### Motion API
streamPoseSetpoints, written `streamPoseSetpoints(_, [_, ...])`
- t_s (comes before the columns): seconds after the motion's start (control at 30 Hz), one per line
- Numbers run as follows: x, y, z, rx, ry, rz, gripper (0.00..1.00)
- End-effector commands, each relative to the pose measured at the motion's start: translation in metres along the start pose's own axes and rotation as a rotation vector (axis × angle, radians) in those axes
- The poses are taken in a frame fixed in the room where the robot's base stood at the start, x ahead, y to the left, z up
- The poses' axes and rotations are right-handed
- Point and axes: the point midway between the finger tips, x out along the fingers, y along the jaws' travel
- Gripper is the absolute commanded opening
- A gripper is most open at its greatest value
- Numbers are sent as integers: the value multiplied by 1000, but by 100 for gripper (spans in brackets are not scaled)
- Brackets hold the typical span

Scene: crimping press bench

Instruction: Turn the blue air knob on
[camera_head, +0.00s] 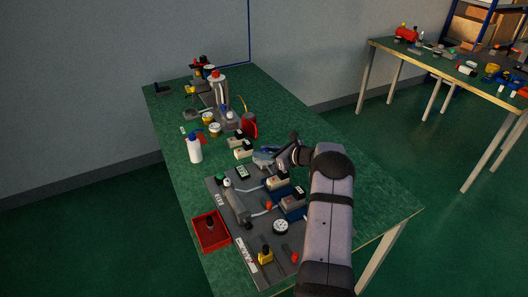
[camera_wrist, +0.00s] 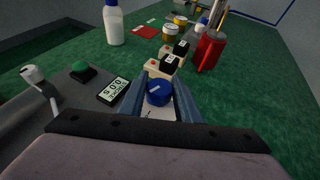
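The blue air knob (camera_wrist: 158,93) shows in the wrist view as a round blue cap with a white line across its top, slanting up to the right. A white plate (camera_wrist: 158,113) lies just below it. My gripper (camera_wrist: 159,84) has its two blue-grey fingers apart, one on each side of the knob. Little space shows between knob and fingers, and I cannot tell whether they touch. In the head view my gripper (camera_head: 264,156) is low over the green bench, and I cannot make out the knob there.
A green button (camera_wrist: 82,70), a small display (camera_wrist: 114,91) and a white-capped knob (camera_wrist: 33,74) stand left of my gripper. Small boxes with black tops (camera_wrist: 165,62) and a red cup (camera_wrist: 207,50) stand beyond it. A white bottle (camera_head: 195,148) and red tray (camera_head: 211,232) are farther left.

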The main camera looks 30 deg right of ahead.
Motion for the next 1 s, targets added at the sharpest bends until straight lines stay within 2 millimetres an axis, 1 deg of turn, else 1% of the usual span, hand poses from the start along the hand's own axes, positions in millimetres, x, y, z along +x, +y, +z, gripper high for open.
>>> streamPoseSetpoints(0.17, [1,-1,-1,-10,-4,19,8])
streamPoseSetpoints(0.7, [3,-2,1,-92,-14,210,8])
streamPoseSetpoints(1.0, [0,0,3,-103,-3,244,8])
